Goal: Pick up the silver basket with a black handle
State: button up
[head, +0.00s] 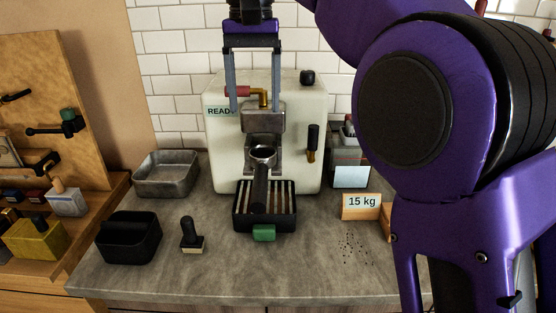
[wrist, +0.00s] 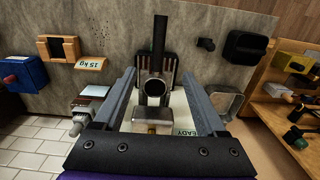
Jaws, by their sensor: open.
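The silver basket with a black handle (head: 261,187) is at the front of the pale coffee machine (head: 222,160), under its metal head. Its round silver rim faces up and its handle points toward the front, above the black slatted drip tray (head: 284,214). In the wrist view its black handle (wrist: 160,40) extends away from the silver ring. My gripper (head: 254,107) is open and empty, pointing down, above and behind the basket near the machine's top. In the wrist view the two fingers of my gripper (wrist: 157,74) stand apart on either side of the ring, not touching it.
A metal pan (head: 166,175), a black bin (head: 129,238) and a tamper (head: 191,238) stand left of the machine. A 15 kg sign (head: 361,206) and a grinder (head: 348,165) are at right. The brass pipe (head: 262,95) is close to my fingers. The front counter is mostly free.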

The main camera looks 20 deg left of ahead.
send_over(260, 181)
jog(key=f, duration=1.1)
jog(key=shift+s+a, duration=0.15)
jog(key=shift+a, duration=0.1)
jog(key=shift+d+f+b, duration=0.2)
jog(key=shift+f+b, duration=0.55)
jog(key=shift+f, duration=2.4)
grip_shut()
jog(key=shift+r, duration=0.15)
